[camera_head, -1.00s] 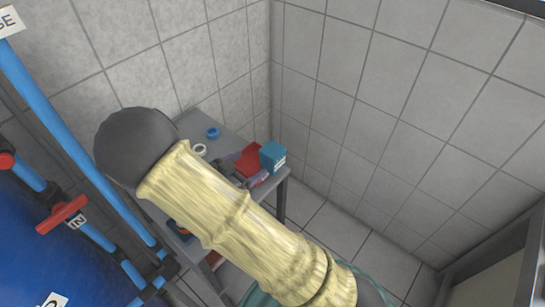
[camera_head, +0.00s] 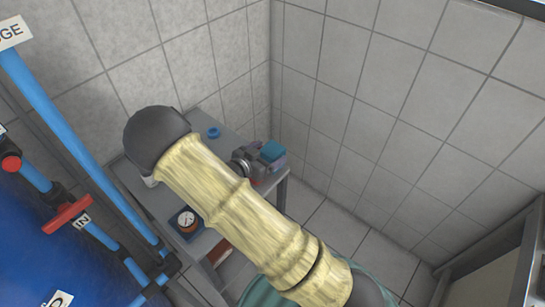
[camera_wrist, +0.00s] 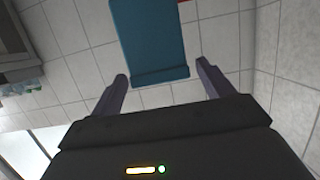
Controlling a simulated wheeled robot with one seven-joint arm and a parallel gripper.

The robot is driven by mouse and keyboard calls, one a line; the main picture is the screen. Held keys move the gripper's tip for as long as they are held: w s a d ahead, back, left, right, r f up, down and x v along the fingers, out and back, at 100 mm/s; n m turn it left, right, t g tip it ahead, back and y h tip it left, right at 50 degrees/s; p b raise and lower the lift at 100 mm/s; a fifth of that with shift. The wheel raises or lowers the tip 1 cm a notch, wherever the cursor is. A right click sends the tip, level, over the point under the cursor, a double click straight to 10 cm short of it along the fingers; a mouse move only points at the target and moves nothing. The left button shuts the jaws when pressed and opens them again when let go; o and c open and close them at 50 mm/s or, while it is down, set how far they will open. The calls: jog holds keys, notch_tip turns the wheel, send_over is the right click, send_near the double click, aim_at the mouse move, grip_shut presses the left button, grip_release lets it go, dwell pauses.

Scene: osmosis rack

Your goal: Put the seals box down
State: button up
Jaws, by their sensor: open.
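The seals box, a teal box (camera_head: 273,151), is at the far right corner of the grey table, partly covered by my gripper. My gripper (camera_head: 267,161) is at the box with its fingers open. In the wrist view the teal box (camera_wrist: 152,38) lies ahead between the two spread fingers of my gripper (camera_wrist: 162,72), with a visible gap on each side. Its underside is hidden in the head view, so I cannot tell how it rests.
The grey table (camera_head: 203,123) stands in the tiled corner. A blue ring (camera_head: 213,132) lies at its back and a round gauge (camera_head: 187,221) at its front left. A red thing (camera_head: 257,183) shows below my gripper. Blue pipes (camera_head: 75,145) run along the left.

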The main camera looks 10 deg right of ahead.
aim_at(276, 146)
jog(key=p+x, duration=0.1)
jog(key=x, duration=0.3)
jog(key=shift+w+d, duration=0.2)
jog(key=shift+r, duration=0.1)
jog(key=c, duration=1.2)
jog(key=shift+c, duration=0.2)
notch_tip(276, 146, up, 10)
jog(key=shift+b, duration=0.5)
